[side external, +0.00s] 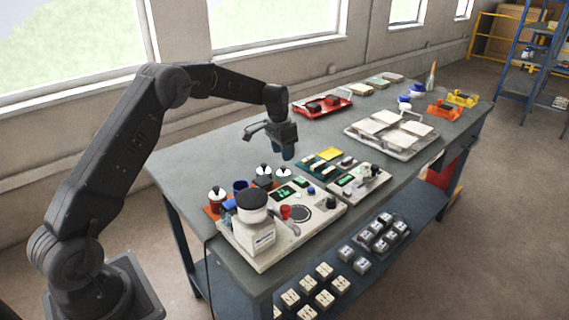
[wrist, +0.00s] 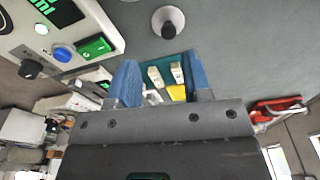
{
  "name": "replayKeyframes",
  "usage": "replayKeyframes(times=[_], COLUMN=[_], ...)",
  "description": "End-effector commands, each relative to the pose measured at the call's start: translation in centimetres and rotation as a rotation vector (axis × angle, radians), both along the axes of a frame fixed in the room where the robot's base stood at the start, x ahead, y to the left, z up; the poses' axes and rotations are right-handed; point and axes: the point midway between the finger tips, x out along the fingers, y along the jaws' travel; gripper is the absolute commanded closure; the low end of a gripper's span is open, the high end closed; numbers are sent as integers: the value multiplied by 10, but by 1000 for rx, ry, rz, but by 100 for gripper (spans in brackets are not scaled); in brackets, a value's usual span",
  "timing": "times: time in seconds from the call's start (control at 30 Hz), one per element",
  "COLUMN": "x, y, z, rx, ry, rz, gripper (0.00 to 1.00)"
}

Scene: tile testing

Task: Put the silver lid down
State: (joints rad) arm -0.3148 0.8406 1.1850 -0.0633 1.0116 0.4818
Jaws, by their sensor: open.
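A silver lid (wrist: 168,22) with a dark knob lies on the bare grey table in the wrist view, ahead of my fingers and apart from them. In the side view, a pale lid with a dark knob (side external: 283,172) sits just below my gripper (side external: 288,153). Two similar lids (side external: 217,192) (side external: 264,170) show to its left, on containers. My gripper also shows in the wrist view (wrist: 160,82), with its two blue fingers spread and nothing held between them. It is above the table.
A teal mat (side external: 309,159) with pale blocks and a yellow piece lies right of my gripper. A white device with a black-topped container (side external: 252,205) stands at the front. A red tray (side external: 335,113) and white tray (side external: 405,150) lie farther back. Bare table is left of my gripper.

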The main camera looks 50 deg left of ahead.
Motion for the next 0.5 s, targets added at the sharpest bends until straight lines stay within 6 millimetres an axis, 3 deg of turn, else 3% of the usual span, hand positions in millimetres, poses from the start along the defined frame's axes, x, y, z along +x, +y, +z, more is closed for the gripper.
replayKeyframes(times=[0.2,0.5], x=[-4,-7], y=[1,0], z=[38,55], rx=[1,0], ry=[-2,-1], rz=[0,0], gripper=[55,55])
